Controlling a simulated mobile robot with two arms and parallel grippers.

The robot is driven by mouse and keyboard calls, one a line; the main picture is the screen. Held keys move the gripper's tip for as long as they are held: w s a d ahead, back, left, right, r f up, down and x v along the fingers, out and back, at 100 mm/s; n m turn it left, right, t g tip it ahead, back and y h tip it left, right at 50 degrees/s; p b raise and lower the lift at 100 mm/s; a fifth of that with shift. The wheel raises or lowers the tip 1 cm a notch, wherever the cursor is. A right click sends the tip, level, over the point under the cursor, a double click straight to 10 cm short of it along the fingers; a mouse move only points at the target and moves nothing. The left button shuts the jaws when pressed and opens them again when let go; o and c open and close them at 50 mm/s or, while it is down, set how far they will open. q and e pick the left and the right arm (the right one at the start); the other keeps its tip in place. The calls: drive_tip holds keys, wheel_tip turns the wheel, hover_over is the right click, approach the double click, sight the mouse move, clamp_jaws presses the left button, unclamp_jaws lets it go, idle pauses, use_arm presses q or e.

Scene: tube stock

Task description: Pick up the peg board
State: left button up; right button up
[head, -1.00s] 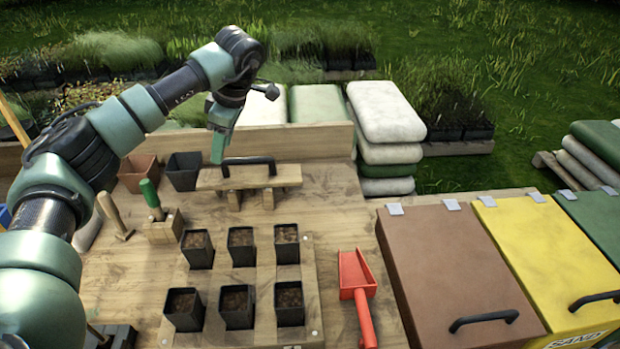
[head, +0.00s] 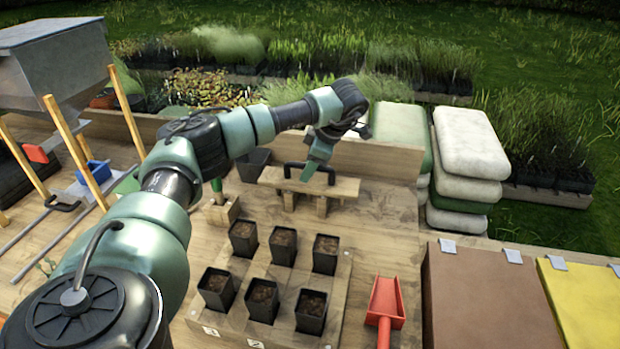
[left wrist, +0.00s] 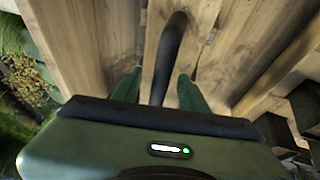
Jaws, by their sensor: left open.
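The peg board (head: 345,187) is a pale wooden board with a black bar handle (head: 293,165) on top. It stands raised on short wooden supports at the back of the bench. My left gripper (head: 316,175) is at the handle, right of its middle in the head view. In the left wrist view the dark handle (left wrist: 172,45) runs between the two green fingers of my gripper (left wrist: 159,88), which are apart. I cannot tell whether either finger touches it. The board's wood (left wrist: 205,30) shows beneath. My right gripper is not in view.
A wooden tray (head: 345,270) with several black soil-filled pots stands in front of the peg board. A red scoop (head: 385,300) lies at its right. A tool with a green handle (head: 217,185) stands in a wooden block to the left. A low wooden back wall (head: 385,160) rises behind.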

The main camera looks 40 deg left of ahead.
use_arm(q)
drive_tip(key=shift+a+f, duration=0.1)
drive_tip(key=shift+f, duration=0.15)
clamp_jaws()
idle(1.3)
